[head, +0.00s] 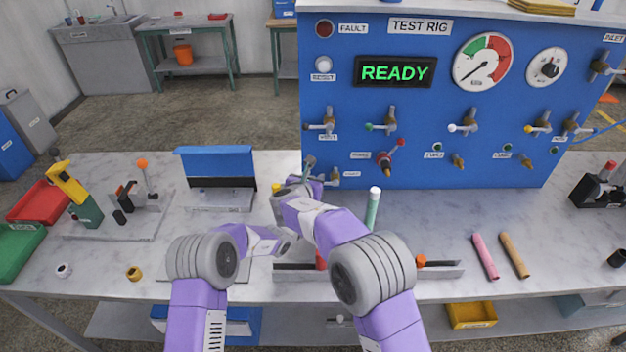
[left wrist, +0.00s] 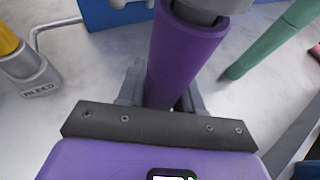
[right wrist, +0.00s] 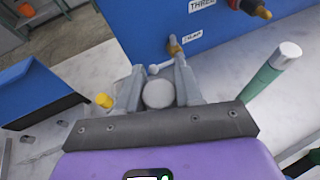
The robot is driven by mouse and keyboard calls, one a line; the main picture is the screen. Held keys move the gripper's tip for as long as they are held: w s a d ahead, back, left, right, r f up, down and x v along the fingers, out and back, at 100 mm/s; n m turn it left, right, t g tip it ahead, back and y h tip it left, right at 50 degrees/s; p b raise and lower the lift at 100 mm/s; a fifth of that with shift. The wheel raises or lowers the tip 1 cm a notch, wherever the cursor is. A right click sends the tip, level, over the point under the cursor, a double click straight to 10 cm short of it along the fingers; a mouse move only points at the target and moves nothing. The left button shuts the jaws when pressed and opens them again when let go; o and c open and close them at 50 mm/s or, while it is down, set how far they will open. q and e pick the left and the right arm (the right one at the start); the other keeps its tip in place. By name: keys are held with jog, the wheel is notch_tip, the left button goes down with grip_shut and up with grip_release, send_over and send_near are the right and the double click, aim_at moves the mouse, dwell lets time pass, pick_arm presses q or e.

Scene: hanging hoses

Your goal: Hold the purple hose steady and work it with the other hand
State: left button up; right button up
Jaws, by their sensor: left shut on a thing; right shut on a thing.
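The purple hose (left wrist: 180,55) stands roughly upright in the left wrist view. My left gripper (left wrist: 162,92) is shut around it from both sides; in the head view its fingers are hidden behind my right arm. A grey round part (left wrist: 205,8) sits at the hose's upper end, at the top edge of the left wrist view. My right gripper (right wrist: 158,80) is shut on a grey round-ended piece (right wrist: 158,94) seen end-on. Whether this is the same grey part at the hose end, I cannot tell. The hose is mostly hidden in the head view.
A green hose (head: 373,208) with a white end stands close on the right. A yellow-topped fitting marked BLEED (left wrist: 25,65) is at the left. The blue test rig (head: 450,130) rises behind. Pink (head: 485,257) and orange (head: 514,255) hoses lie on the bench at right.

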jog(key=shift+r, duration=0.45)
jog(key=shift+r, duration=2.5)
jog(key=shift+r, duration=1.5)
pick_arm(q)
jog(key=o, duration=1.1)
jog(key=shift+o, duration=0.2)
